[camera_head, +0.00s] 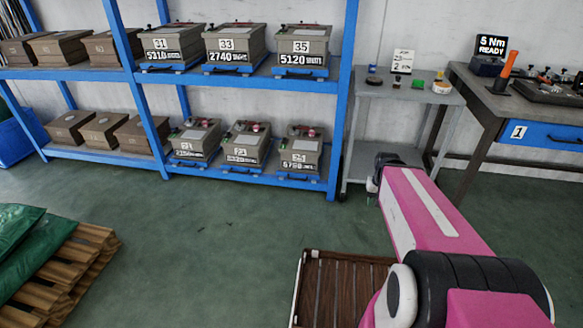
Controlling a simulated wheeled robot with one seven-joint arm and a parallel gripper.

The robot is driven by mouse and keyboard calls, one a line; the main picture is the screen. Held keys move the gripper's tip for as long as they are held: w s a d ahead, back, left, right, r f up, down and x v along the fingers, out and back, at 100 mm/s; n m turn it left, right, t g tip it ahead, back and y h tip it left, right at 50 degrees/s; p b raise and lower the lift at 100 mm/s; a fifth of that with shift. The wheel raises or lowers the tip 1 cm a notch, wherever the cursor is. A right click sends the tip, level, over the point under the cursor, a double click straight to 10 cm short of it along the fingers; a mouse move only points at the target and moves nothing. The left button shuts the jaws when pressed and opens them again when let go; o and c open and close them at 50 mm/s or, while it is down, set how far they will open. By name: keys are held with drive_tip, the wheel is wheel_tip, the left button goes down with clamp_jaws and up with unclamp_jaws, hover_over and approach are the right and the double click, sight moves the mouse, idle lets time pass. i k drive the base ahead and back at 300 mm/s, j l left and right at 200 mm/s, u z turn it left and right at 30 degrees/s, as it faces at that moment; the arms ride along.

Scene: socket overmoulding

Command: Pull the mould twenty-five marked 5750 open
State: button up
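The mould marked 5750 (301,150) stands on the right of the lower shelf, on a blue base. My pink arm reaches up from the lower right and ends in a dark joint to the right of the shelf, well apart from the mould. I cannot make out my gripper's fingers.
Two similar moulds (245,143) (195,139) stand left of it. The mould marked 5120 (302,47) is on the shelf above. The blue rack post (343,95) rises just right of the mould. A grey side table (405,92) stands farther right. Green floor (230,230) in front is clear.

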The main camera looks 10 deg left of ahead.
sight(302, 155)
drive_tip(key=i+l, duration=0.3)
drive_tip(key=i, duration=0.2)
drive_tip(key=i+l+u, duration=0.1)
drive_tip(key=i+l, duration=0.2)
drive_tip(key=i, duration=0.2)
